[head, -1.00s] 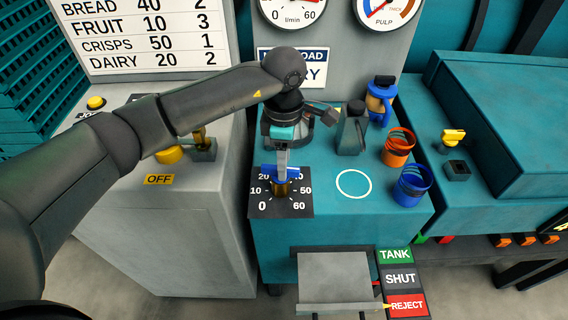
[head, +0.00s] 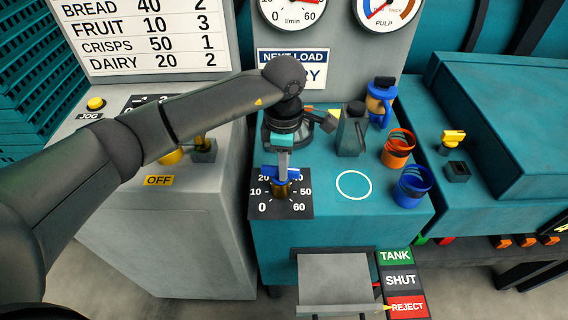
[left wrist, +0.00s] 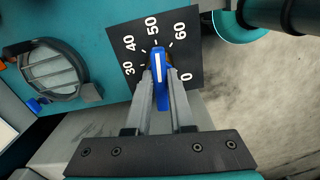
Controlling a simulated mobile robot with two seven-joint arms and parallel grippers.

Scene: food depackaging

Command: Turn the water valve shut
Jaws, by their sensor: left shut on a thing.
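The water valve has a blue handle (head: 268,173) on a brass stem (head: 281,189), over a black dial plate (head: 300,207) marked from 0 to 60. My left gripper (head: 282,167) comes down from above and is shut on the blue handle. In the left wrist view, the two fingers (left wrist: 161,82) stand on either side of the blue handle (left wrist: 160,57). Its white stripe runs up the picture, toward the side with the 50 and 60 marks. The exact reading is hard to tell. My right gripper is not in view.
The l/min gauge (head: 293,10) is cut off at the top, its red needle at upper right. A dark jug (head: 352,132), an orange cup (head: 398,148) and a blue cup (head: 412,187) stand right of the valve. A grey flap (head: 335,278) is below.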

